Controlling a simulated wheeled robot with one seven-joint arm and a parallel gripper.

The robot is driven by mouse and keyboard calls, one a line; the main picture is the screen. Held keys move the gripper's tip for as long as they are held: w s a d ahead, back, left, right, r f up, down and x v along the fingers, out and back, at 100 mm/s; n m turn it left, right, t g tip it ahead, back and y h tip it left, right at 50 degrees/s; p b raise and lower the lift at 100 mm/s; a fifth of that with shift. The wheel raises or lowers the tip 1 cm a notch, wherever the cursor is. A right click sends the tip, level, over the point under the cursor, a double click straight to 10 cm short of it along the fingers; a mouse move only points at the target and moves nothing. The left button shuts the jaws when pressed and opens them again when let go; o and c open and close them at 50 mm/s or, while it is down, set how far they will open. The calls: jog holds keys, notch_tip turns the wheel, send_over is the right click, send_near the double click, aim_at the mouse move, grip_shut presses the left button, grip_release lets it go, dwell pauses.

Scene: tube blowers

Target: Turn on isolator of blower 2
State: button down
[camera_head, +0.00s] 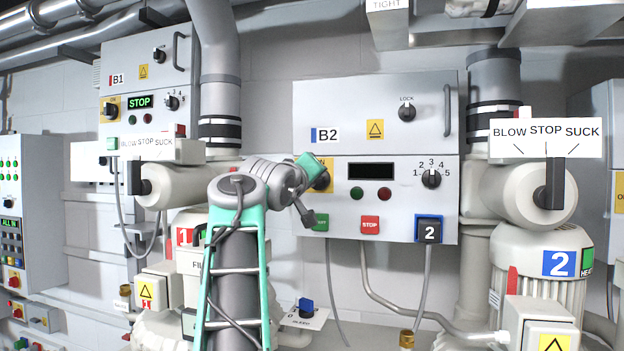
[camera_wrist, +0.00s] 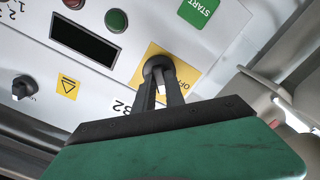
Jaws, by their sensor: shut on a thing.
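The isolator of blower 2 is a dark rotary knob (camera_wrist: 157,65) on a yellow plate (camera_wrist: 184,74), at the left of the grey B2 panel (camera_head: 395,200). In the wrist view, which is upside down, "OFF" shows beside the fingers. My gripper (camera_wrist: 163,84) is shut on the knob, with a dark finger on each side. In the head view, my green gripper (camera_head: 319,179) reaches the knob from the left and hides most of it and its plate. The knob's exact angle is hard to tell. The B2 display (camera_head: 371,171) is dark.
Below the knob is the green start button (camera_head: 320,223), with the red stop button (camera_head: 370,225) to its right. A speed selector (camera_head: 431,179) is further right. The B1 panel (camera_head: 140,100), its display reading STOP, and a thick vertical pipe (camera_head: 218,45) stand left.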

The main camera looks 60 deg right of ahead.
jog(key=m, duration=0.8)
jog(key=shift+s+m, duration=0.2)
jog(key=shift+m, duration=0.1)
jog(key=shift+r, duration=0.1)
jog(key=c, duration=1.4)
grip_release()
jog(key=shift+b, duration=0.3)
jog(key=s+a+b, duration=0.1)
jog(key=a+b, duration=0.1)
jog(key=a, duration=0.5)
jog(key=shift+a+b, duration=0.3)
